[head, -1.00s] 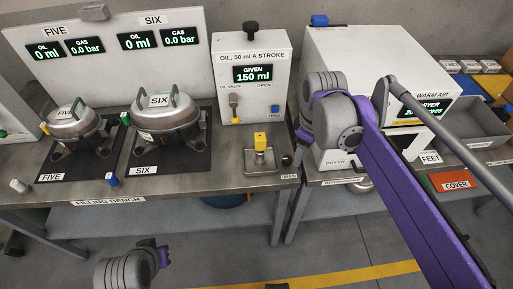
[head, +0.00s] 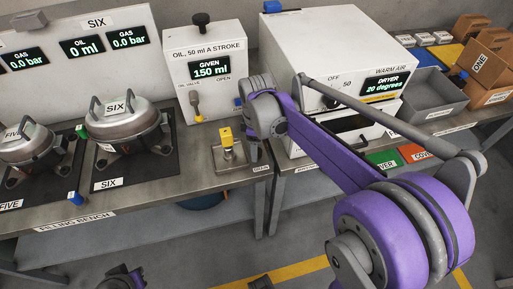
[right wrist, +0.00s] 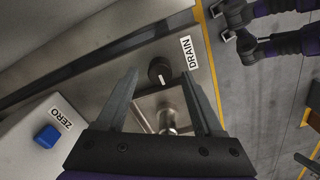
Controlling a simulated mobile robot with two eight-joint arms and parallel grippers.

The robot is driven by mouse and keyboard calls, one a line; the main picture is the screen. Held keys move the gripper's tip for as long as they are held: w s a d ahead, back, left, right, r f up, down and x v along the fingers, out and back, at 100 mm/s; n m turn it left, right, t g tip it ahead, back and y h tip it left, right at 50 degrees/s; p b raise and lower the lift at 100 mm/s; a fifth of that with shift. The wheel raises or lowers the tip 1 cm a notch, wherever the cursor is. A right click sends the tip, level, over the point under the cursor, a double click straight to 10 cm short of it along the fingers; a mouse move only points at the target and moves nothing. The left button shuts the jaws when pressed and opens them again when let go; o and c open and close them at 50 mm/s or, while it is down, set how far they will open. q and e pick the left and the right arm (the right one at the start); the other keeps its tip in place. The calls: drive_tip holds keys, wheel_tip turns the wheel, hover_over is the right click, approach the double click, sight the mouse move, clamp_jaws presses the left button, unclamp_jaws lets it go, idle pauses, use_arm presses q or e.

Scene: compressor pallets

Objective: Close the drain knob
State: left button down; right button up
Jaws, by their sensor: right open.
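The drain knob (right wrist: 158,72) is black with a white mark and sits on the metal bench top beside the DRAIN label (right wrist: 187,52) in the right wrist view. My right gripper (right wrist: 160,75) is open, with its fingertips apart on either side of the knob in that view. I cannot tell whether they touch it. In the head view my right wrist hides the knob, and the DRAIN label (head: 260,169) shows at the bench's front edge.
A drain tray with a yellow-topped fitting (head: 226,136) stands left of my right wrist. The oil dispenser (head: 205,75) reads 150 ml. A blue ZERO button (right wrist: 47,137) is near the left finger. The white dryer (head: 340,55) stands close on the right.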

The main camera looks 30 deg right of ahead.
drive_tip(key=shift+f, duration=0.5)
clamp_jaws()
